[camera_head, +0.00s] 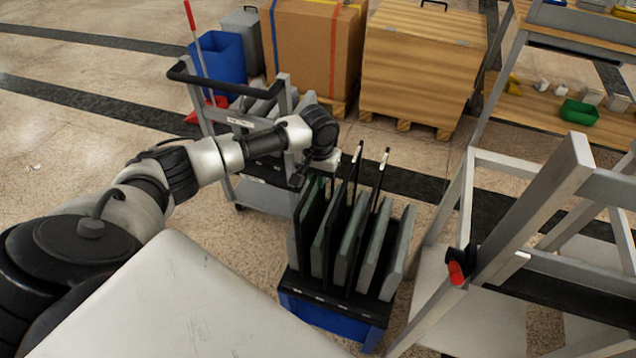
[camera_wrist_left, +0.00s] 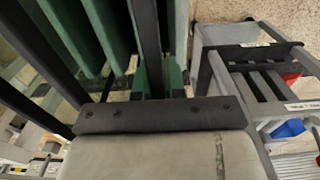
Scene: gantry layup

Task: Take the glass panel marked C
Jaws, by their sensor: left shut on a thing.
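The glass panels stand upright, side by side, in a rack with a blue base (camera_head: 333,317) in the head view. A dark panel (camera_head: 309,228) is near the rack's left end. In the left wrist view, the green-padded fingers (camera_wrist_left: 159,80) are on both sides of a dark upright edge (camera_wrist_left: 146,35). My right gripper is not in view.
A grey cart (camera_head: 270,196) stands just behind the rack. A grey metal frame (camera_head: 540,200) with a red-tipped part stands close on the right. A cardboard box (camera_head: 312,50), a wooden crate (camera_head: 420,70) and a blue bin (camera_head: 222,62) are at the back. The left floor is clear.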

